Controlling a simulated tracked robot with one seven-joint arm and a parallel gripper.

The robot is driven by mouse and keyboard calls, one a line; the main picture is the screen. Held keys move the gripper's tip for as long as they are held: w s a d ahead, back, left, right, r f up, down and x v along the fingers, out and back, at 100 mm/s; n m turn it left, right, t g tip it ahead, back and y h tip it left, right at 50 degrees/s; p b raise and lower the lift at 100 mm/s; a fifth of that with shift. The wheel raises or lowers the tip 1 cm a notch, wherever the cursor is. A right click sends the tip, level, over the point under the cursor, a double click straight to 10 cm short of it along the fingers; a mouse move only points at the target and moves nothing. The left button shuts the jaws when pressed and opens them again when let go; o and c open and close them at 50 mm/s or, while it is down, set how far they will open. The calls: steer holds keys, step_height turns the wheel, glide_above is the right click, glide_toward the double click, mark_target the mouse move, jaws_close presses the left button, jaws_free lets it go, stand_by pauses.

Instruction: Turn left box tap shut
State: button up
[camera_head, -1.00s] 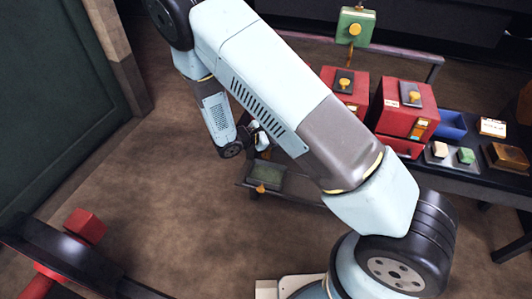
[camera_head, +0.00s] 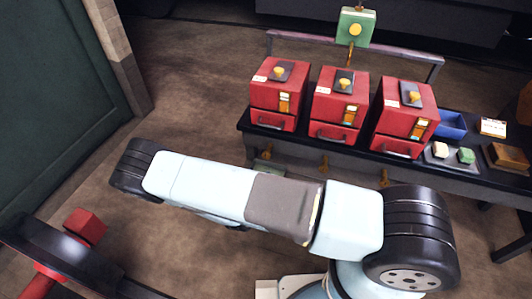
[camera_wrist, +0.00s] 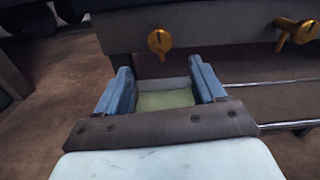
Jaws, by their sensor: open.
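The left red box (camera_head: 278,97) stands on the left end of a dark bench. Its brass tap (camera_head: 267,152) shows under the bench's front edge. In the wrist view, the leftmost brass tap (camera_wrist: 159,41) is on the grey bench front, with a dark mark on its round face. My gripper (camera_wrist: 161,82) is open, with its two blue fingers apart and nothing gripped. The tap is just beyond the fingertips, in line with the gap and not touched. The gripper is hidden behind my arm in the head view.
A greenish tray (camera_wrist: 165,98) lies below, seen between the fingers. Metal rails (camera_wrist: 285,83) run to the right. The middle (camera_head: 338,103) and right (camera_head: 405,115) red boxes stand beside the left box.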

mark_target(265, 157)
steer(key=x, duration=1.3)
steer(key=shift+w, duration=0.35)
steer(key=c, duration=1)
steer(key=shift+f+m, duration=0.1)
steer(key=shift+m, duration=0.5)
steer(key=o, duration=1)
steer(key=shift+s, duration=0.1)
